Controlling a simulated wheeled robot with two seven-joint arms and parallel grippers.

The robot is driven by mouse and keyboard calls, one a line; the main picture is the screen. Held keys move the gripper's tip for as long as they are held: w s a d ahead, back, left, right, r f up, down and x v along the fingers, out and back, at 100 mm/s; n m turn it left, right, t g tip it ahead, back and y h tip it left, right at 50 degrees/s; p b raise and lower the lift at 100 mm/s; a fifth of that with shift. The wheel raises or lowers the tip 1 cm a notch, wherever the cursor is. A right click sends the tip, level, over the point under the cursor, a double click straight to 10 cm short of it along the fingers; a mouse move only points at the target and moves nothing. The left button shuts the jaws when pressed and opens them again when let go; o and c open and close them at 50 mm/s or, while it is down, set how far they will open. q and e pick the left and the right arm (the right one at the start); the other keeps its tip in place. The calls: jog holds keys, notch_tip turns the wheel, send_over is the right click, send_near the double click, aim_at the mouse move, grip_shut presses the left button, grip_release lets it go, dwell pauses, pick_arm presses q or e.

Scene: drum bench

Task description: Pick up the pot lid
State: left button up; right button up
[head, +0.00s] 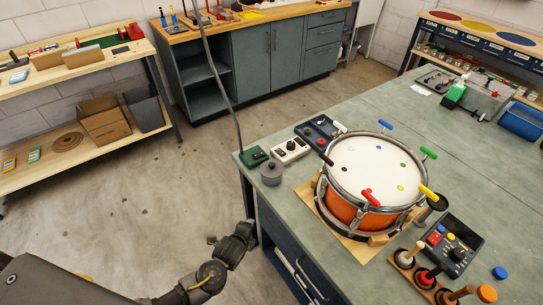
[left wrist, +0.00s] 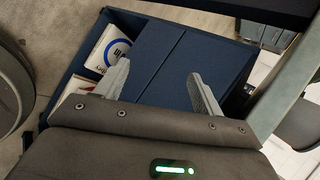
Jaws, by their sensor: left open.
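A small grey round pot with a knobbed lid (head: 270,168) stands on the green workbench near its left corner, beside a green box. My left gripper (head: 247,230) is in front of the bench's left edge, below and to the left of the lid and apart from it. In the left wrist view its two fingers (left wrist: 162,87) are spread with nothing between them. The lid does not show clearly in the left wrist view. My right gripper is not in view.
An orange drum (head: 372,170) on a wooden board stands right of the lid. Switch boxes (head: 291,150) sit behind it. The bench edge lies between my left gripper and the lid. A dark blue cabinet (left wrist: 180,62) with white boxes (left wrist: 108,50) shows beyond the fingers.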

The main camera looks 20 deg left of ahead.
pick_arm(q)
jog(key=w+d+r+m+t+h+p, duration=0.1)
jog(key=d+r+m, duration=0.2)
jog(key=r, duration=0.6)
jog(key=w+d+r+m+t+p, duration=0.1)
jog(key=d+r+m+p, duration=0.15)
jog(key=r, duration=0.65)
jog(key=m+t, duration=0.3)
jog(key=m, duration=0.9)
send_near(271, 165)
jog(key=w, duration=0.2)
jog(key=x, duration=0.5)
jog(key=shift+w+d+f, duration=0.1)
jog(key=shift+w+d, duration=0.1)
jog(key=shift+w, duration=0.2)
jog(key=x, duration=0.2)
jog(key=p+x, duration=0.1)
jog(key=x, duration=0.2)
jog(key=shift+s+f, duration=0.2)
jog(key=shift+f, duration=0.1)
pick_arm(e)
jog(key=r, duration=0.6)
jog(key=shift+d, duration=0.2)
pick_arm(q)
jog(key=shift+s, duration=0.1)
grip_shut()
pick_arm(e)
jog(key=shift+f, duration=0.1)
